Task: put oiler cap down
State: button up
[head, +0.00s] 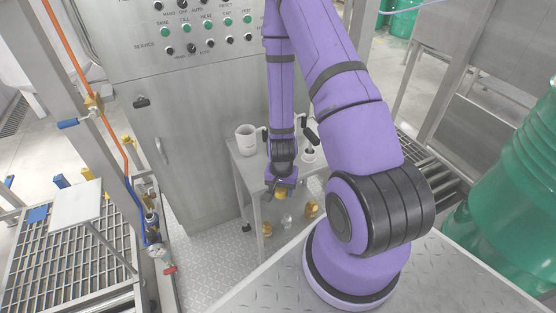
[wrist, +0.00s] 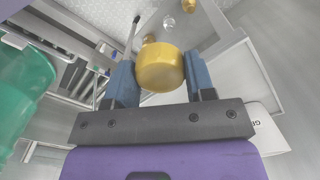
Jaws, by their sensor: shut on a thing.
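The oiler cap is a round, yellow-gold piece (wrist: 160,72) in the wrist view. My gripper (wrist: 160,68) is shut on it, with one blue finger pressing each side. In the head view my gripper (head: 280,186) points down at the front edge of a small steel stand (head: 238,165). The cap is hard to make out there, mostly hidden by the fingers. The wrist view shows open space and floor beyond the cap, so it is held in the air.
A white cup (head: 246,138) stands on the stand's top at left, and a small white vessel (head: 309,155) at right. Brass and clear pieces (head: 311,208) sit lower down. A control cabinet (head: 190,100) stands behind; a green drum (head: 515,190) is at right.

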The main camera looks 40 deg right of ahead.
send_over(260, 176)
jog(key=shift+s+f, duration=0.15)
jog(key=shift+f, duration=0.55)
jog(key=shift+w+f, duration=0.15)
jog(key=shift+w, duration=0.1)
jog(key=shift+f, duration=1.6)
jog(key=shift+f, duration=0.1)
jog(key=o, duration=1.2)
